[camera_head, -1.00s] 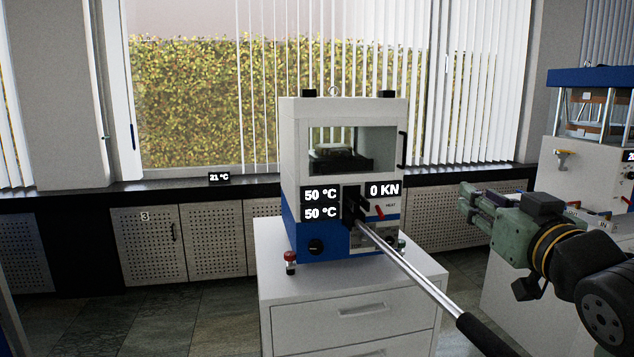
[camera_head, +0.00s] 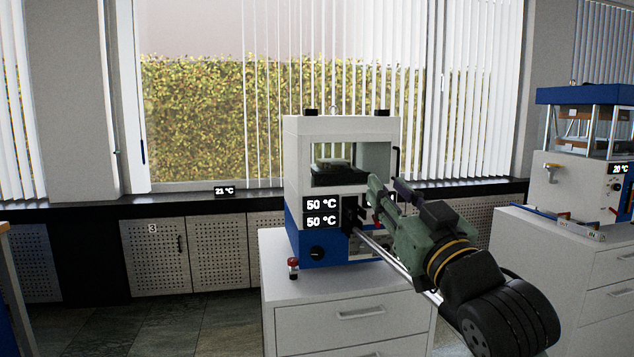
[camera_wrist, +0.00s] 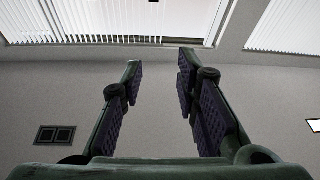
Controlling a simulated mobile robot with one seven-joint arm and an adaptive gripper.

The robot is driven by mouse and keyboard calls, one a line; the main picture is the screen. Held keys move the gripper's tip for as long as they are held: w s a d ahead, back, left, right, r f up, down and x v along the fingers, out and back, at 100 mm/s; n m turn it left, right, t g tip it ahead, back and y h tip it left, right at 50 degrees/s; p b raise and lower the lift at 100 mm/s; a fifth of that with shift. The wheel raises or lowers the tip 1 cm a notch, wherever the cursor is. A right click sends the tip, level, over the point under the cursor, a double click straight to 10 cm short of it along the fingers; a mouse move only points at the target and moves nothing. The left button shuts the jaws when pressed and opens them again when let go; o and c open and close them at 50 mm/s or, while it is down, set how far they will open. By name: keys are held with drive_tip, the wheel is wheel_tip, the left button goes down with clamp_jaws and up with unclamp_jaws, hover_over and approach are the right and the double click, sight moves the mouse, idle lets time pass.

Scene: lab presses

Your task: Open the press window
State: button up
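The press (camera_head: 299,160) is a white and blue box on a white drawer cabinet. Its clear front window (camera_head: 376,160) appears shut, with a dark plate block visible behind it. The black window handle (camera_head: 396,162) is on the window's right edge. My gripper (camera_head: 381,187) is in front of the press's right side, just below and left of the handle in the picture, and hides part of the front panel. In the wrist view my gripper (camera_wrist: 158,88) has its two fingers wide apart with nothing between them. The press does not show in the wrist view.
A long metal lever (camera_head: 376,246) sticks out from the press front, passing behind my arm. A red knob (camera_head: 293,266) stands on the cabinet (camera_head: 290,305) at front left. A second press (camera_head: 580,185) is at the right. The floor at left is clear.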

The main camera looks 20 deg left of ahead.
drive_tip(key=s+a+r+n+g+y, duration=0.1)
drive_tip(key=s+a+r+n+y, duration=0.1)
drive_tip(key=s+a+y, duration=0.3)
drive_tip(key=shift+s+a+r+n+g, duration=0.35)
drive_tip(key=shift+s+a+n, duration=0.35)
drive_tip(key=shift+a, duration=1.6)
drive_tip(key=shift+f, duration=0.1)
